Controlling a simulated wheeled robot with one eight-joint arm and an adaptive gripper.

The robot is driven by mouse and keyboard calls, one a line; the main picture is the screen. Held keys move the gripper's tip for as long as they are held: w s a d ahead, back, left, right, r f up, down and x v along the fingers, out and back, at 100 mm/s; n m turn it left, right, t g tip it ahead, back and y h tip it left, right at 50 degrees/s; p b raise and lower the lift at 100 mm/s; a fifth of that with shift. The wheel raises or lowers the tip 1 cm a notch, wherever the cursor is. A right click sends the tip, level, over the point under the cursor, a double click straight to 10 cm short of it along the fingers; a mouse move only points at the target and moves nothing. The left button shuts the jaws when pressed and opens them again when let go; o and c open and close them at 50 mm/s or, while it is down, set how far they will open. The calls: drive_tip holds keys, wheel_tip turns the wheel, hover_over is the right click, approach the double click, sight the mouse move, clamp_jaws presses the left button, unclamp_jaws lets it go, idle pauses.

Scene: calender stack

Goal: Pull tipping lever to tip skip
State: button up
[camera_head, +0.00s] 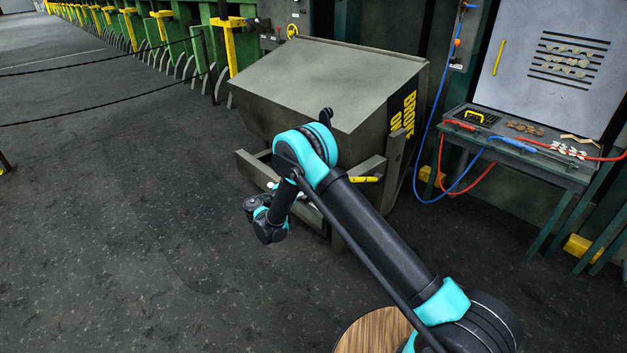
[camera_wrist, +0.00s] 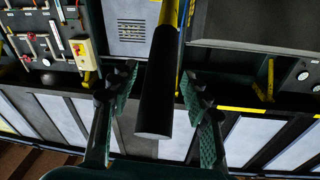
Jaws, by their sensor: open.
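The skip (camera_head: 325,85) is a grey, slope-sided bin with yellow lettering on its right side, standing level in its frame. A short yellow handle (camera_head: 365,179) shows low on its front, just right of my arm; it may be the tipping lever. In the wrist view my gripper (camera_wrist: 160,74) is open, with one finger on each side of a thick dark round bar (camera_wrist: 155,95). The bar's flat end faces the camera, and gaps show between it and both fingers. I cannot tell whether this bar is the lever. In the head view my fingers are mostly hidden by my arm.
A green workbench (camera_head: 520,150) with a grey back panel, tools and red and blue hoses stands to the right. Green machinery with yellow posts (camera_head: 160,25) and a rope barrier (camera_head: 95,113) are at the left.

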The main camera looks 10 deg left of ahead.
drive_tip(key=v, duration=1.1)
drive_tip(key=shift+s+a, duration=0.2)
drive_tip(key=shift+s, duration=0.05)
